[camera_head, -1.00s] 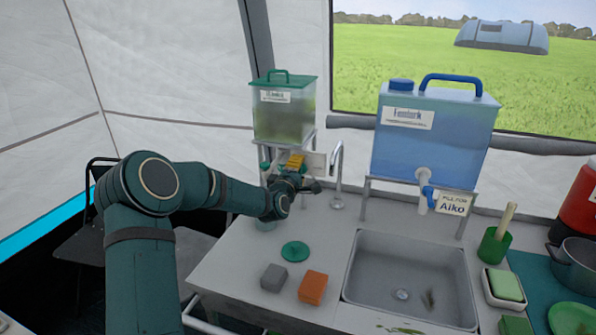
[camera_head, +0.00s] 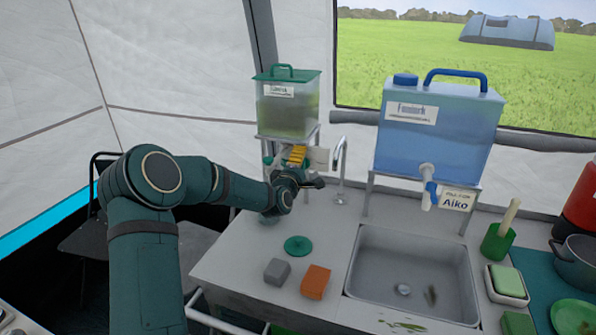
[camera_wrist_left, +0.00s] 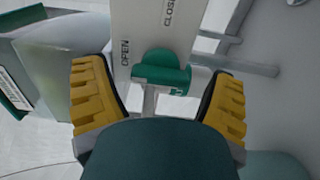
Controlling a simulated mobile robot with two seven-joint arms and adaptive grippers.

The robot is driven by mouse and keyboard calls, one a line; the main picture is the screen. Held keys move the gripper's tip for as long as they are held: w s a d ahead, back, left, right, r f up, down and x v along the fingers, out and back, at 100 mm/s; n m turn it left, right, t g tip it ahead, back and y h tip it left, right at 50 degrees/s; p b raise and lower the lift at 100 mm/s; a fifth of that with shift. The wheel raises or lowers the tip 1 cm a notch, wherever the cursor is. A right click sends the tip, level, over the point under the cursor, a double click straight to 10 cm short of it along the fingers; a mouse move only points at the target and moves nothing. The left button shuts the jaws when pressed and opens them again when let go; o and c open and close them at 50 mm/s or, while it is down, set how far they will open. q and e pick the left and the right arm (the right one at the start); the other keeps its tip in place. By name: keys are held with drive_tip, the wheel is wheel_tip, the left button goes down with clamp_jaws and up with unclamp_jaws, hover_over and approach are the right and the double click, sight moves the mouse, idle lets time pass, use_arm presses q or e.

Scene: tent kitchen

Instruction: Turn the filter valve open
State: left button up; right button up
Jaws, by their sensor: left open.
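The filter valve (camera_wrist_left: 162,72) is a green handle in the left wrist view, below a pale plate (camera_wrist_left: 150,30) marked OPEN and CLOSE, whose last letters are cut off. My left gripper (camera_wrist_left: 158,88) is open, with one yellow-padded finger on each side of the handle and visible gaps between. In the head view the left gripper (camera_head: 297,156) is beneath the green-lidded filter tank (camera_head: 288,108) on its stand. There the gripper hides most of the valve, and the plate (camera_head: 319,158) shows beside it. My right gripper is not in view.
A tap (camera_head: 341,170) stands just right of the gripper. A blue water container (camera_head: 440,130) on a stand and a sink (camera_head: 400,240) lie further right. A green disc (camera_head: 298,246), a grey sponge (camera_head: 277,271) and an orange sponge (camera_head: 315,282) lie on the counter in front.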

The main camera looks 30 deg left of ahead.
use_arm(q)
drive_tip(key=v, duration=1.1)
drive_tip(key=shift+s+d, duration=0.2)
drive_tip(key=shift+s, duration=0.2)
